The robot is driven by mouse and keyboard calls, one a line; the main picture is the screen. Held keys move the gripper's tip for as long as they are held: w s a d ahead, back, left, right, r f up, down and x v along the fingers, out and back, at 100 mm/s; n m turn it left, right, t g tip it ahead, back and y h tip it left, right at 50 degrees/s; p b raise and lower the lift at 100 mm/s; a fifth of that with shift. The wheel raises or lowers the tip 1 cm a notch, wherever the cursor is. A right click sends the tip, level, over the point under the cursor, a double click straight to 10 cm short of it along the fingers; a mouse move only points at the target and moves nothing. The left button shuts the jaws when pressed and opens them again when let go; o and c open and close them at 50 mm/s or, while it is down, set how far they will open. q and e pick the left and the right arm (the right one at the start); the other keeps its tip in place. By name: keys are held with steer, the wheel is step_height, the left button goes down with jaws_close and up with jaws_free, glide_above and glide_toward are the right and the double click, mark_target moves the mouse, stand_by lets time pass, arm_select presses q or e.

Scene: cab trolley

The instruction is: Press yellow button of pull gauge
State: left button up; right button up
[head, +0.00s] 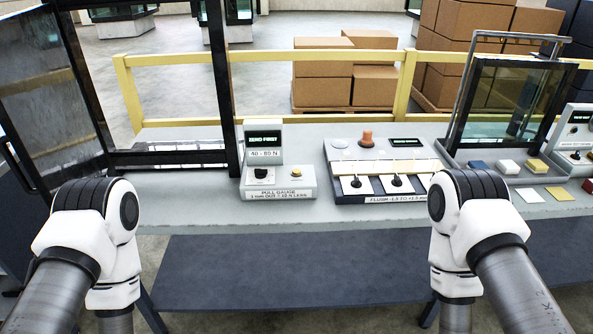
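The pull gauge (280,182) is a light grey unit on the table, just left of the middle in the head view. Its yellow button (296,171) is a small round cap on the right of the base top. A black knob or hook (261,173) sits to its left. The upright back part carries a lit green display (264,138) that seems to read "ZERO FIRST", above a "40 - 80 N" label. Nothing touches the button. Parts of both my arms show at the lower left and lower right, but neither gripper is in view.
A flush gauge unit (383,196) with an orange knob (367,138) stands right of the pull gauge. A dark-framed glass door (37,95) stands at the left. A small glass panel (508,103) and colored blocks (509,167) are at the right. The table front (330,217) is clear.

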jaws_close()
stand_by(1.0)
